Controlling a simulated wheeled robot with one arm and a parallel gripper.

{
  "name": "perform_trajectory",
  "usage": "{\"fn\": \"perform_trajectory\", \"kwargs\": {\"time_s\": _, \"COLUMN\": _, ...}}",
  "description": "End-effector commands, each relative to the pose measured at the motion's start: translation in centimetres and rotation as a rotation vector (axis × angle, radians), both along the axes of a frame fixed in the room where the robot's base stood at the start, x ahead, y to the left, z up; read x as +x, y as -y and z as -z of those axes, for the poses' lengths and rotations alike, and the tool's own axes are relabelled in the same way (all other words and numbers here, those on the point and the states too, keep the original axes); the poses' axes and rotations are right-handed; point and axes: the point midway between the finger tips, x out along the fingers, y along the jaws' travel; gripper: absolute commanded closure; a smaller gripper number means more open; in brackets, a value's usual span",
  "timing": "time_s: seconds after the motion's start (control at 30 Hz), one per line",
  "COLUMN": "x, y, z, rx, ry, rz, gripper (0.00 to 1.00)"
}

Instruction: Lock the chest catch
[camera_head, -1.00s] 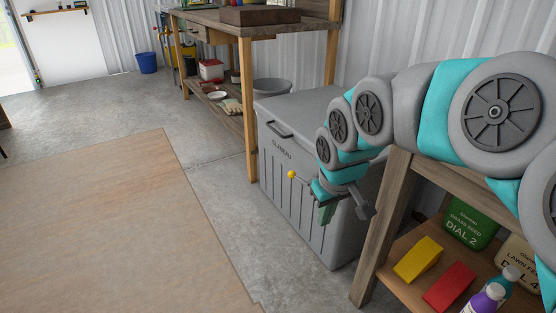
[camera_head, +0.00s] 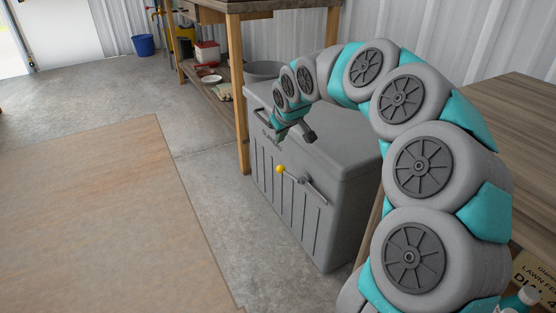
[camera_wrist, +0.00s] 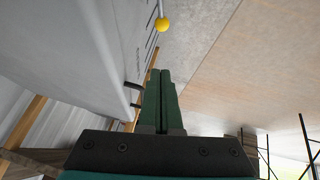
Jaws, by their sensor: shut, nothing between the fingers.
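The grey chest (camera_head: 345,205) stands on the floor with its lid (camera_head: 340,140) down. On its front face is a catch lever (camera_head: 300,182) ending in a yellow ball knob (camera_head: 281,169). The lever slants, with the knob at its upper left end. My gripper (camera_head: 274,143) is at the front of the chest near the lid edge, above and slightly left of the knob, and apart from it. In the wrist view the green fingers (camera_wrist: 160,72) are together and empty, with the yellow knob (camera_wrist: 162,24) beyond their tips. The catch's pivot is not clear in the wrist view.
A wooden table (camera_head: 505,130) is at right. A chest handle (camera_wrist: 133,86) shows beside my fingers. The floor before the chest is open, with a wooden panel (camera_head: 100,210).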

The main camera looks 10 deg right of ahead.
Motion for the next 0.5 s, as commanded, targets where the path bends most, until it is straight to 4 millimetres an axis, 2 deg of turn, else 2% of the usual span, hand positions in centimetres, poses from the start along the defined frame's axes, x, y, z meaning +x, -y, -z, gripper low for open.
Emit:
{"fn": "perform_trajectory", "kwargs": {"time_s": 0.27, "x": 0.5, "y": -0.1, "z": 0.9, "rx": 0.0, "ry": -0.002, "rz": 0.0, "gripper": 1.0}}
{"fn": "perform_trajectory", "kwargs": {"time_s": 0.5, "x": 2.7, "y": -0.3, "z": 4.4, "rx": 0.001, "ry": -0.003, "rz": -0.001, "gripper": 1.0}}
